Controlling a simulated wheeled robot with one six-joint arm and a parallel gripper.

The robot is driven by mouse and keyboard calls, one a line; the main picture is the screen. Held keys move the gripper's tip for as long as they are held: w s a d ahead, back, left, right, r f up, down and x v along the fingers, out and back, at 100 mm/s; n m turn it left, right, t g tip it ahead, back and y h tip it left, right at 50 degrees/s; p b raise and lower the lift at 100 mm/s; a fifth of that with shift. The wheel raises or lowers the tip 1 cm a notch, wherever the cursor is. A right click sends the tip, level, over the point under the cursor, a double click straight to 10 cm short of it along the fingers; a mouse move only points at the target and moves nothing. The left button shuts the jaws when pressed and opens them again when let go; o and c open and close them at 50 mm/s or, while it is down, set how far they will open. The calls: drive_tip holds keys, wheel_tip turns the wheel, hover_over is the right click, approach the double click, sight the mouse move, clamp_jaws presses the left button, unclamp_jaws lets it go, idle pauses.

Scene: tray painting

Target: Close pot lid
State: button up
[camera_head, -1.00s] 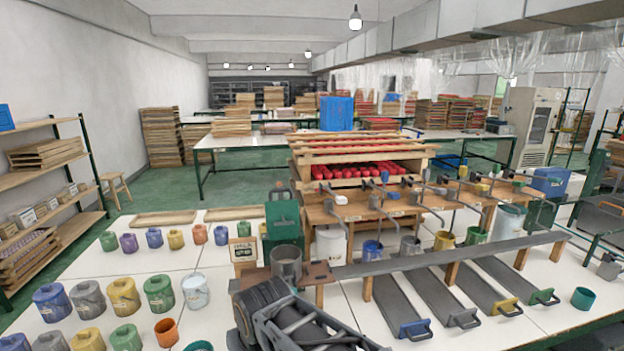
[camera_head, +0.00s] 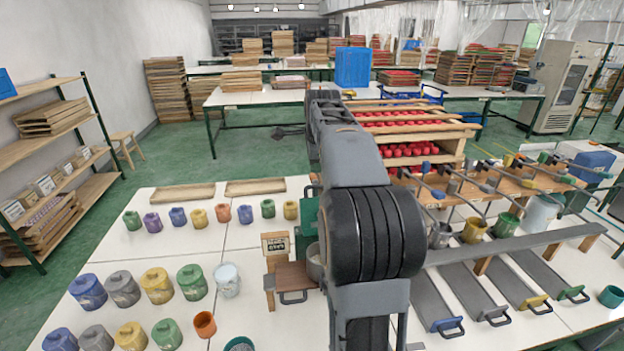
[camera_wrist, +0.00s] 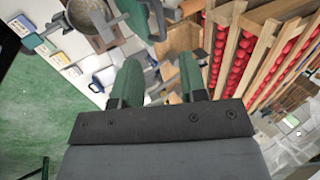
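My gripper (camera_wrist: 160,78) shows in the wrist view as two green fingers set apart with an empty gap between them. In the head view my arm stands up in the middle and I cannot make out the fingers. A grey round pot (camera_wrist: 92,22) with an open top and brownish inside lies beyond the left finger in the wrist view, apart from it. In the head view a grey pot (camera_head: 314,264) beside a green stand (camera_head: 305,225) is mostly hidden by my arm. I cannot tell which lid belongs to it.
Lidded pots, including a blue pot (camera_head: 88,292), stand on the white table (camera_head: 190,255) at left. A wooden board with a handle (camera_head: 292,278) lies near the grey pot. A wooden rack of red items (camera_head: 405,130) stands behind my arm. Grey troughs (camera_head: 475,290) lie at right.

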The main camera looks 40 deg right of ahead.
sight(315, 186)
drive_tip(key=p+x, duration=0.2)
drive_tip(key=x, duration=0.9)
drive_tip(key=shift+s+d+f, duration=0.1)
drive_tip(key=shift+d+f, duration=0.05)
drive_tip(key=shift+d, duration=0.05)
drive_tip(key=shift+c, duration=0.5)
clamp_jaws()
